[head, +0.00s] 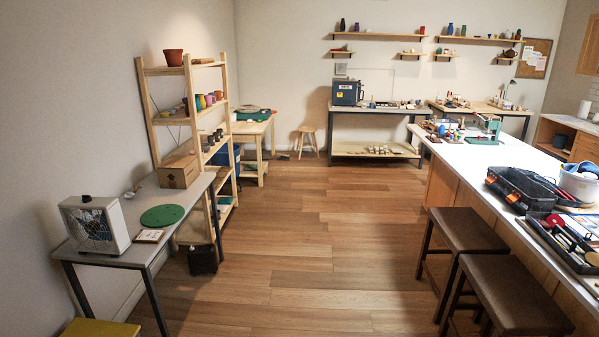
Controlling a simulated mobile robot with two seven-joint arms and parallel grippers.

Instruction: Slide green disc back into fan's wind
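The green disc (162,215) lies flat on the grey table (121,259) along the left wall. The fan (94,228) is a white box with a round dark grille, standing on the same table to the left of the disc. The grille faces toward the front right of the picture, and the disc lies to the right of the fan and a little farther back. Neither of my grippers shows in the head view.
A small framed tile (148,236) lies between fan and disc. A cardboard box (179,170) stands at the table's far end, beside a wooden shelf (140,85). A yellow stool (101,329) is in front. Two brown stools (518,295) line the right counter. The middle floor is clear.

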